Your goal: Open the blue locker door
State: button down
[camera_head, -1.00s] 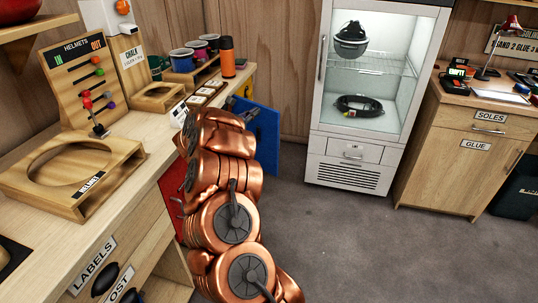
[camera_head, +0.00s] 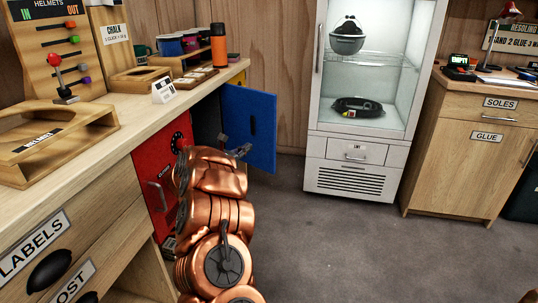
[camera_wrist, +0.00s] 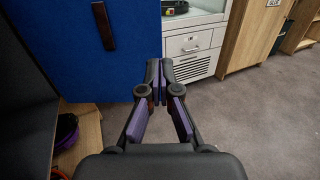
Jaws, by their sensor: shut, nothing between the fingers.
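The blue locker door (camera_head: 249,128) stands swung out from the counter front, with the dark locker interior (camera_head: 206,120) showing to its left. A dark upright handle or slot shows on the door face. In the wrist view the blue door (camera_wrist: 60,45) fills the upper left, with a dark handle piece (camera_wrist: 103,25). My gripper (camera_head: 243,151) is in front of the door's lower part, partly hidden by my copper arm. In the wrist view its fingertips (camera_wrist: 160,78) are together and empty, near the door's right edge. I cannot tell whether they touch it.
A red locker door (camera_head: 156,165) is left of the opening, partly behind my arm. The wooden counter (camera_head: 130,110) carries trays and an orange bottle (camera_head: 218,45). A white glass-front cabinet (camera_head: 355,150) stands right. Grey floor (camera_head: 330,240) is clear between.

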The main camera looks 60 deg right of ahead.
aim_at(273, 137)
jog(key=d, duration=0.4)
jog(key=d+f+b, duration=0.1)
jog(key=d, duration=0.3)
jog(key=d+f+b, duration=0.1)
jog(key=d, duration=0.3)
jog(key=shift+s+d+f, duration=0.15)
jog(key=shift+s+d, duration=0.2)
jog(key=shift+d, duration=0.65)
jog(key=shift+b, duration=0.3)
